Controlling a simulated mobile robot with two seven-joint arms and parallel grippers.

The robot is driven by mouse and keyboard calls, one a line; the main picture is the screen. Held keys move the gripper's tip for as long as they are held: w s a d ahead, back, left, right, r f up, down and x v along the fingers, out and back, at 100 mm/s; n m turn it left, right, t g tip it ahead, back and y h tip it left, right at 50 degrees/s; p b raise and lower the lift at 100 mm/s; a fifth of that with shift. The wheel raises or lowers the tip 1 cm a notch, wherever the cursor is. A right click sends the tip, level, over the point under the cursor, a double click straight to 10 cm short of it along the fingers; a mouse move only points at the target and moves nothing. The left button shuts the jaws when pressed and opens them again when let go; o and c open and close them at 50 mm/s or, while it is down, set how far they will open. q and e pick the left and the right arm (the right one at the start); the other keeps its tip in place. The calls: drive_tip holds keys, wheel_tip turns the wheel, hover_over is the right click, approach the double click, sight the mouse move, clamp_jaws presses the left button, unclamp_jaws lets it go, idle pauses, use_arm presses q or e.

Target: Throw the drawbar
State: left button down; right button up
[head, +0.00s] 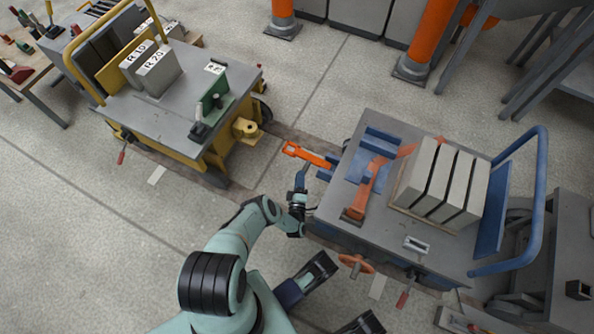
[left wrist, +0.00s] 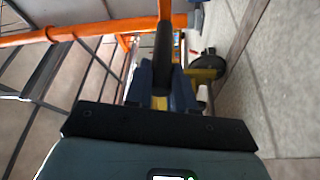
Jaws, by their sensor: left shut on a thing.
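The orange drawbar (head: 308,155) sticks out from the left side of the blue cart (head: 380,235) toward the yellow cart (head: 160,130). Its looped end is free of the yellow hitch (head: 246,129), with a gap between. My left gripper (head: 301,178) is shut at the drawbar's near side, beside the blue cart's edge. In the left wrist view the blue fingers (left wrist: 162,88) close around a dark bar (left wrist: 163,50); the exact contact is hard to see.
The blue cart carries several grey panels (head: 440,183), an orange clamp arm (head: 368,187) and an orange handwheel (head: 356,264). The yellow cart carries panels (head: 158,68) and a green device (head: 212,100). Orange posts (head: 428,40) stand behind. The floor between the carts is open.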

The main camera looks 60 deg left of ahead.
use_arm(q)
drive_tip(key=shift+w+f+n+g, duration=0.1)
drive_tip(key=shift+f+n+g, duration=0.25)
drive_tip(key=shift+n, duration=0.35)
drive_tip(key=shift+f, duration=0.1)
drive_tip(key=c, duration=1)
unclamp_jaws()
drive_tip(key=shift+o, duration=0.2)
